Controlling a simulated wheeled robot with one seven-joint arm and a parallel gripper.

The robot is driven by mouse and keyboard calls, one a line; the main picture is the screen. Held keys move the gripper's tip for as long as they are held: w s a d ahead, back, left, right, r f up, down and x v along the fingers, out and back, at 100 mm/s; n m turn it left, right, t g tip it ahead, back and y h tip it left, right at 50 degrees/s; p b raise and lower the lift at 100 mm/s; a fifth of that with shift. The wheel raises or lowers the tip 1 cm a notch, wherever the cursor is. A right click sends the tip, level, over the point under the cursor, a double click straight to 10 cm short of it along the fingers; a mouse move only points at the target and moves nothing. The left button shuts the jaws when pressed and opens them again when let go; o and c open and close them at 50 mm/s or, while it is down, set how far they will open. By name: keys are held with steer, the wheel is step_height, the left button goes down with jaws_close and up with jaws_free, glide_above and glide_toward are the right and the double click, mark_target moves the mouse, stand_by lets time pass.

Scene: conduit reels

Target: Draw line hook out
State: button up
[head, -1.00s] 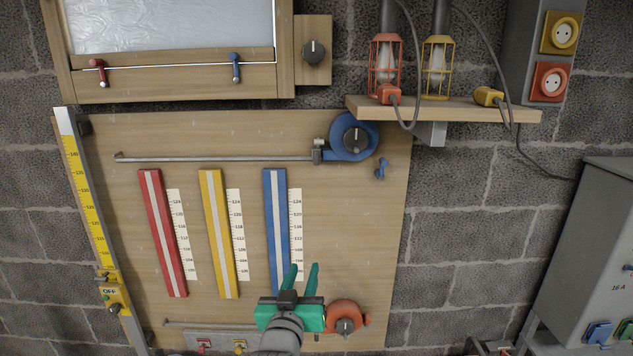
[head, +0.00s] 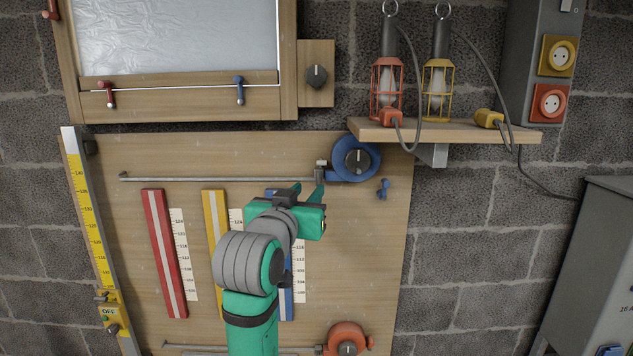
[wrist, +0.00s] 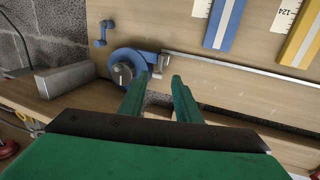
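A blue reel (head: 355,157) with a dark knob is on the upper right of the wooden board. A small grey fitting (head: 320,173), which may be the line hook, sits just left of the reel at the right end of a thin grey rail (head: 220,178). My gripper (head: 308,190) is just below this fitting, its green fingers apart and empty. In the wrist view, the blue reel (wrist: 128,70) lies ahead and left of my fingertips (wrist: 160,80), with the fitting (wrist: 158,66) between and beyond them. Contact cannot be told.
An orange reel (head: 347,340) with its own rail is low on the board. Red (head: 165,250) and yellow (head: 215,240) strips hang left of my arm, which partly covers a blue strip. A blue peg (head: 384,188) is right. A shelf (head: 445,131) with lamps juts out above right.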

mark_target(319, 178)
steer(key=x, duration=0.7)
steer(key=shift+d, duration=0.3)
steer(key=shift+w+a, duration=0.35)
steer(key=shift+w, duration=0.35)
steer(key=shift+d, duration=0.15)
steer(key=shift+d, duration=0.1)
jaws_close()
